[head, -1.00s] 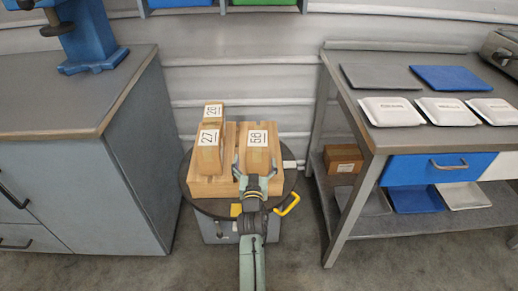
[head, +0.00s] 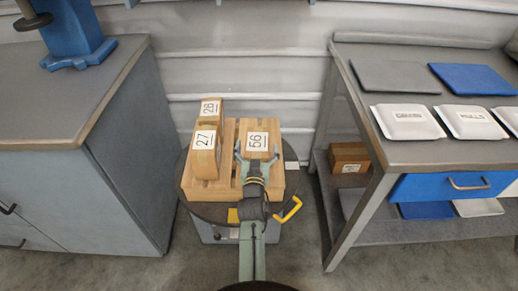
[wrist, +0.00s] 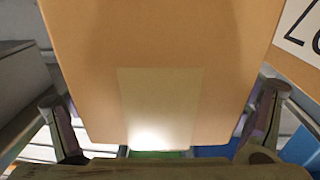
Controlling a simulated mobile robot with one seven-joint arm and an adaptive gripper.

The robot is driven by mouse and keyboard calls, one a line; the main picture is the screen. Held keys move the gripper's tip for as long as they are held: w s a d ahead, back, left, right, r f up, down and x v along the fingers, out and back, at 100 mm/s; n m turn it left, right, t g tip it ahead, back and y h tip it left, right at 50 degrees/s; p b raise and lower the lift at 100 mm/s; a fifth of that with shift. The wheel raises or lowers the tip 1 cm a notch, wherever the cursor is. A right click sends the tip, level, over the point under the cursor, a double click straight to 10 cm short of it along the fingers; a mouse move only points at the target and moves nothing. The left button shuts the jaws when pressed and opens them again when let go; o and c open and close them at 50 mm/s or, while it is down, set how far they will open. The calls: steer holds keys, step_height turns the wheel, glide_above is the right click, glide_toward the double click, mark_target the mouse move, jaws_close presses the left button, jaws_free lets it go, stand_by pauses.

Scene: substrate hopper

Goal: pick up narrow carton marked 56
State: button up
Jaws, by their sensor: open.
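The narrow carton marked 56 (head: 257,140) stands on a slatted wooden pallet (head: 227,188), on the right side. It is tan, with a white label on top. My gripper (head: 257,152) is open at the carton's near side, with one finger toward each side of it. In the wrist view the carton (wrist: 165,45) fills the middle between the two fingers of my gripper (wrist: 160,110). Small gaps seem to show beside its lower end; I cannot tell whether either finger touches it. The lower part of the carton is hidden behind my gripper in the head view.
Cartons marked 27 (head: 205,155) and 28 (head: 210,108) stand left on the pallet, which rests on a dark round plate (head: 190,207). A yellow handle (head: 290,210) is at right. A grey cabinet (head: 75,185) and a workbench (head: 425,152) flank the pallet.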

steer(key=shift+s+r, duration=0.15)
steer(key=c, duration=1.9)
